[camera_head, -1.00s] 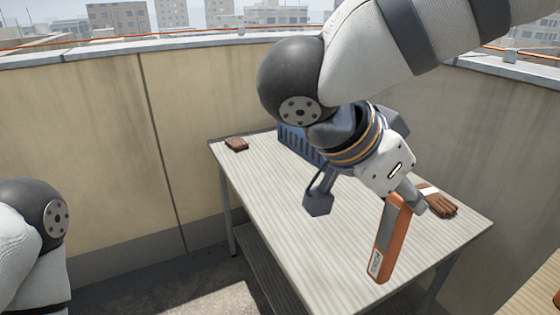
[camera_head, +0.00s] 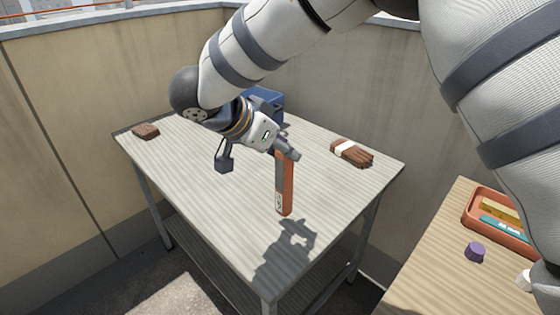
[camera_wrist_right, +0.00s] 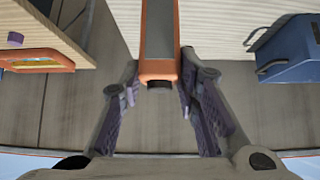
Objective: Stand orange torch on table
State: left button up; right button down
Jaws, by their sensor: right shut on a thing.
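The orange torch (camera_head: 285,188), orange with a grey face, is in my right gripper (camera_head: 287,153). It hangs down nearly upright over the light grey slatted table (camera_head: 190,180). Whether its lower end touches the tabletop is hard to tell. In the right wrist view the torch (camera_wrist_right: 159,35) runs up and away from between the two fingers (camera_wrist_right: 158,85), its near end by the fingertips. My right gripper is shut on it. My left gripper is not in view.
A blue box (camera_head: 266,98) stands at the table's back, partly behind my arm. A brown glove (camera_head: 352,152) and a brown item (camera_head: 145,131) lie near the edges. A wooden table at right holds an orange tray (camera_head: 470,212) and a purple piece (camera_head: 475,252). The table's front is clear.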

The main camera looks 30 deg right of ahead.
jog(key=shift+w+f, duration=0.1)
jog(key=shift+f, duration=1.45)
jog(key=shift+f, duration=0.2)
jog(key=c, duration=1.2)
grip_release()
jog(key=shift+r, duration=0.1)
send_near(278, 160)
jog(key=shift+a+r, duration=0.15)
jog(key=shift+r, duration=0.15)
